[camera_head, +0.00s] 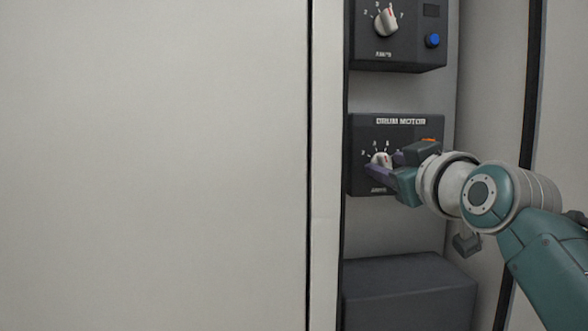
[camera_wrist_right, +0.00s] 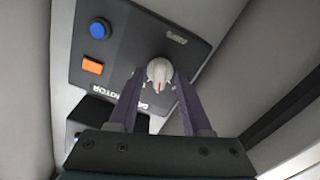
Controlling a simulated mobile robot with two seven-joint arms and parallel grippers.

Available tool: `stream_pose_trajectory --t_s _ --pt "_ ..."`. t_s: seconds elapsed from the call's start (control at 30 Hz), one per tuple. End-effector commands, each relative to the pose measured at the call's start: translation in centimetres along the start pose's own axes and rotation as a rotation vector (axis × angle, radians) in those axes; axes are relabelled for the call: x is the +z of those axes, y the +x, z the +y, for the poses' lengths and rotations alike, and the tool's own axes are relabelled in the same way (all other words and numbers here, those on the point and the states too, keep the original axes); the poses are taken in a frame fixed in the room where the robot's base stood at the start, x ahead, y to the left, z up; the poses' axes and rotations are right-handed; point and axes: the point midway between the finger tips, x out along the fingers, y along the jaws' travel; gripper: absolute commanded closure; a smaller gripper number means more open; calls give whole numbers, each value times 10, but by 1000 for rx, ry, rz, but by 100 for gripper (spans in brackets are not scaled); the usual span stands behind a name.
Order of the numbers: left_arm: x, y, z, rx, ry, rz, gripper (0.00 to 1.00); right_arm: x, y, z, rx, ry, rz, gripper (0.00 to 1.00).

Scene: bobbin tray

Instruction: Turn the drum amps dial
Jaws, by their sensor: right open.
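The drum motor panel (camera_head: 405,123) is a dark box with a white "DRUM MOTOR" label on the cabinet. Its dial (camera_head: 380,159) is a pale knob with a red pointer mark and scale numbers around it, partly covered by my gripper. The dial (camera_wrist_right: 159,72) also shows in the right wrist view, between the tips of the two purple fingers. My right gripper (camera_wrist_right: 158,78) is open with a finger on either side of the dial; I cannot tell whether they touch it. In the head view the right gripper (camera_head: 382,167) reaches in from the right. My left gripper is not in view.
Another dark panel with a white dial (camera_head: 386,22) and a blue button (camera_head: 432,40) is above. An orange switch (camera_wrist_right: 92,65) and a blue button (camera_wrist_right: 100,28) sit beside the drum dial. A dark box (camera_head: 410,285) juts out below. A large pale door (camera_head: 150,165) fills the left.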

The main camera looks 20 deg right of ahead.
Motion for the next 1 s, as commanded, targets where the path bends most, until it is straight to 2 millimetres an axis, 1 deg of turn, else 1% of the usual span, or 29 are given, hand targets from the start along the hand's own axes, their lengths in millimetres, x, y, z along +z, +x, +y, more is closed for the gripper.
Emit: stream_pose_trajectory --t_s 0.27,0.6,0.7,1.0 --pt "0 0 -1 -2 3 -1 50 0 1 0 0 0 0 52" --pt "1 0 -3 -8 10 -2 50 0 1 0 0 0 0 91" --pt "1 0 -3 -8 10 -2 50 0 1 0 0 0 0 100" --pt "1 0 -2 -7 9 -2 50 0 1 0 0 0 0 100"
